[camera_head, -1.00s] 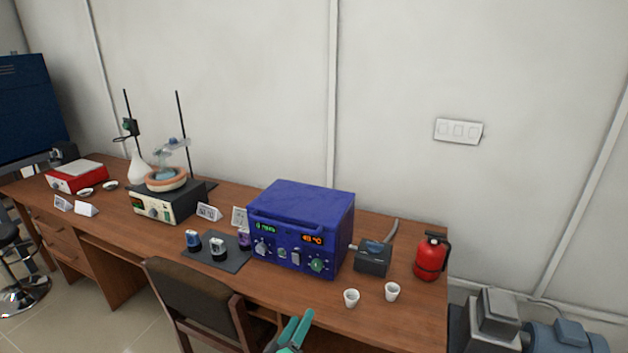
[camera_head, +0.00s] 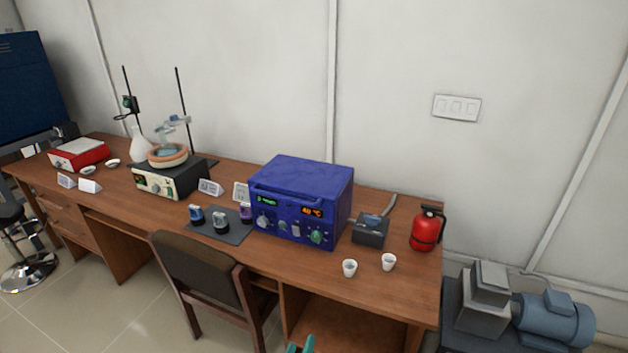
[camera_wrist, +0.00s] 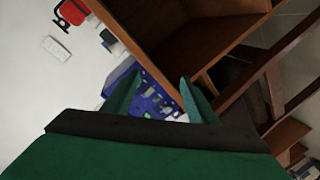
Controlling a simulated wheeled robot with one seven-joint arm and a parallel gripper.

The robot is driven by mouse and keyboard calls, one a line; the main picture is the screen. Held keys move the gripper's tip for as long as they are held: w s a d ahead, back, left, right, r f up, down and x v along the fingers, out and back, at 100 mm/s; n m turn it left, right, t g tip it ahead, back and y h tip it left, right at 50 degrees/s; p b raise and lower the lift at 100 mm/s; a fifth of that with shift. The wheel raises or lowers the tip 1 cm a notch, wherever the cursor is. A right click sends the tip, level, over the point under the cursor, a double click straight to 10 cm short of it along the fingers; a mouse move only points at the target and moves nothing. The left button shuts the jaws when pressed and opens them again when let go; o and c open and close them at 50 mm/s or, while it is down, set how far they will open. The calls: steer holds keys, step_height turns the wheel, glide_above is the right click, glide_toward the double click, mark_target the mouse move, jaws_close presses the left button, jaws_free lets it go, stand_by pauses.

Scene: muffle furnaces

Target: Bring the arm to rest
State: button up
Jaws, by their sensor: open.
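My gripper (camera_head: 300,347) shows only as green fingertips at the bottom edge of the head view, in front of the desk and right of the chair. In the wrist view my gripper (camera_wrist: 160,98) has its two green fingers spread apart with nothing between them. The blue muffle furnace (camera_head: 300,200) stands shut on the desk, with lit displays on its front. In the wrist view the furnace (camera_wrist: 158,98) appears tilted beyond the fingers, partly hidden by them. Most of my arm is out of the head view.
The wooden desk (camera_head: 385,300) carries two white cups (camera_head: 349,268), a red extinguisher (camera_head: 427,229), a small dark device (camera_head: 370,231), bottles on a dark mat (camera_head: 236,234) and a hotplate (camera_head: 165,182). A chair (camera_head: 205,275) stands close in front. A motor pump (camera_head: 550,318) sits at right.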

steer(key=s+f+m+g+y, duration=0.1)
steer(key=s+f+y, duration=0.1)
steer(key=s, duration=1)
steer(key=s+f+y, duration=0.1)
steer(key=s+y, duration=0.1)
steer(key=s, duration=1)
steer(key=s+d+r+m, duration=0.2)
steer(key=s+r, duration=0.6)
steer(key=s+d+r+m+t, duration=0.1)
steer(key=s+d+r+m, duration=0.1)
steer(key=s+r, duration=0.5)
steer(key=shift+s+r+m, duration=0.3)
steer(key=shift+s+r, duration=0.05)
steer(key=shift+s, duration=0.8)
steer(key=shift+c, duration=0.4)
